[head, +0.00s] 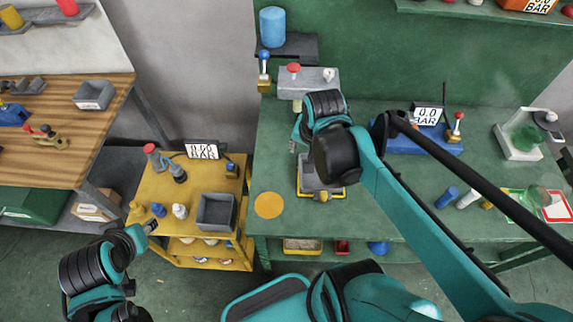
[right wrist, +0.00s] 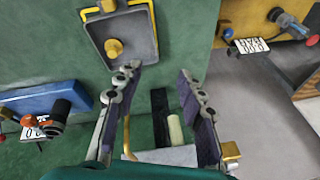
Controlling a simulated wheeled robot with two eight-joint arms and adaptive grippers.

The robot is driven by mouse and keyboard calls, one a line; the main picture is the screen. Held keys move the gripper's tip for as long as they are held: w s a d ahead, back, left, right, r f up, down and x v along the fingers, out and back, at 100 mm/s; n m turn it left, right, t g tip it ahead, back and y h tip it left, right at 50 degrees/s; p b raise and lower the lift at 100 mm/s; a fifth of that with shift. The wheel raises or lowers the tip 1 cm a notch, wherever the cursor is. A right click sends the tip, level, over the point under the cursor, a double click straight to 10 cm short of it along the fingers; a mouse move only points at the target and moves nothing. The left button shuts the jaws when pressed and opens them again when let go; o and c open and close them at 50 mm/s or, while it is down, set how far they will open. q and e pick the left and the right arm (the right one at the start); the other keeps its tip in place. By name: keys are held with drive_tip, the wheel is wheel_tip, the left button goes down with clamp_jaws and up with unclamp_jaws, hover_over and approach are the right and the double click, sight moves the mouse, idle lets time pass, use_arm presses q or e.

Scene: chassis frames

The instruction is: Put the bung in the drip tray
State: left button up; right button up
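A shallow grey tray with a yellow edge (head: 335,190) lies on the green bench and looks like the drip tray. It also shows at the top of the right wrist view (right wrist: 148,43). A brass-coloured knob or plug (right wrist: 113,48) is on it; I cannot tell if it is the bung. A pale cylinder (right wrist: 175,130) shows beyond my right fingers, below a grey block (head: 310,80); it too could be the bung. My right gripper (right wrist: 157,78) is open and empty, above the bench between block and tray. My left gripper (head: 150,228) is over the yellow cart's left edge; its opening is unclear.
The grey block carries a red knob (head: 294,68). A blue gauge unit (head: 410,138) stands right of the tray. The yellow cart (head: 185,185) holds a dark grey bin (head: 216,212) and several small parts. An orange disc (head: 268,205) marks the bench's front left.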

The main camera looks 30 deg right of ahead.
drive_tip(key=s+a+r+n+t+y, duration=0.1)
drive_tip(key=s+a+n+t, duration=0.2)
drive_tip(key=a+n, duration=0.5)
drive_tip(key=shift+n+t, duration=0.3)
drive_tip(key=shift+n, duration=0.5)
drive_tip(key=shift+s+f, duration=0.1)
drive_tip(key=shift+f, duration=0.05)
